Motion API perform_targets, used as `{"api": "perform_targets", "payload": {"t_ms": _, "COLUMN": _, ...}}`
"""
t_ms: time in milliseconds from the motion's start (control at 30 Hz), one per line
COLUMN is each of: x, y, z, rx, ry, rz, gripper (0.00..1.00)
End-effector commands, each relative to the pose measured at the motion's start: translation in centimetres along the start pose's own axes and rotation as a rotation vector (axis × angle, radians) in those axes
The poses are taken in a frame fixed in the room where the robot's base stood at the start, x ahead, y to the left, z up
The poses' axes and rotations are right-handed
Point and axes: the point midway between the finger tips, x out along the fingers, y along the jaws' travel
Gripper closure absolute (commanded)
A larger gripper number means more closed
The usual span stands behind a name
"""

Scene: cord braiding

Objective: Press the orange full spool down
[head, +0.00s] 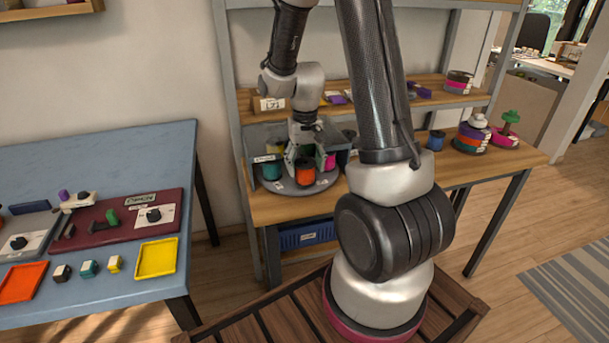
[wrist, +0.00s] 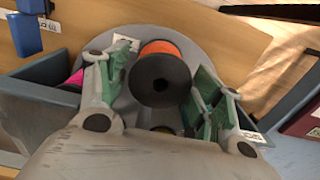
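The orange full spool (head: 305,172) stands on a grey round plate (head: 292,189) on the wooden bench. In the wrist view the orange spool (wrist: 158,75) shows its black end face with a central hole and orange cord beyond it. My gripper (head: 303,156) is at the spool, from above and behind in the head view. In the wrist view my gripper (wrist: 165,72) has its two green-grey fingers wide apart, one on each side of the spool. Narrow gaps seem to show between fingers and spool; contact is hard to tell.
A teal spool (head: 271,169) and a magenta spool (head: 330,161) stand close beside the orange one on the plate. Grey walls (wrist: 38,88) flank the plate. A blue spool (head: 436,140) stands farther right on the bench. A blue table (head: 100,160) with trays is at left.

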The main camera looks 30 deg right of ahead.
Motion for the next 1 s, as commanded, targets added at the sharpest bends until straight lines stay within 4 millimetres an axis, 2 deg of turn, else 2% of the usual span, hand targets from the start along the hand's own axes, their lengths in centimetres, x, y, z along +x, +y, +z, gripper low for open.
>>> {"api": "perform_targets", "payload": {"t_ms": 400, "x": -0.3, "y": 0.0, "z": 0.0, "rx": 0.000, "ry": 0.001, "rz": 0.000, "gripper": 0.21}}
{"api": "perform_targets", "payload": {"t_ms": 1000, "x": -5.5, "y": 0.0, "z": -0.1, "rx": 0.000, "ry": 0.003, "rz": 0.000, "gripper": 0.21}}
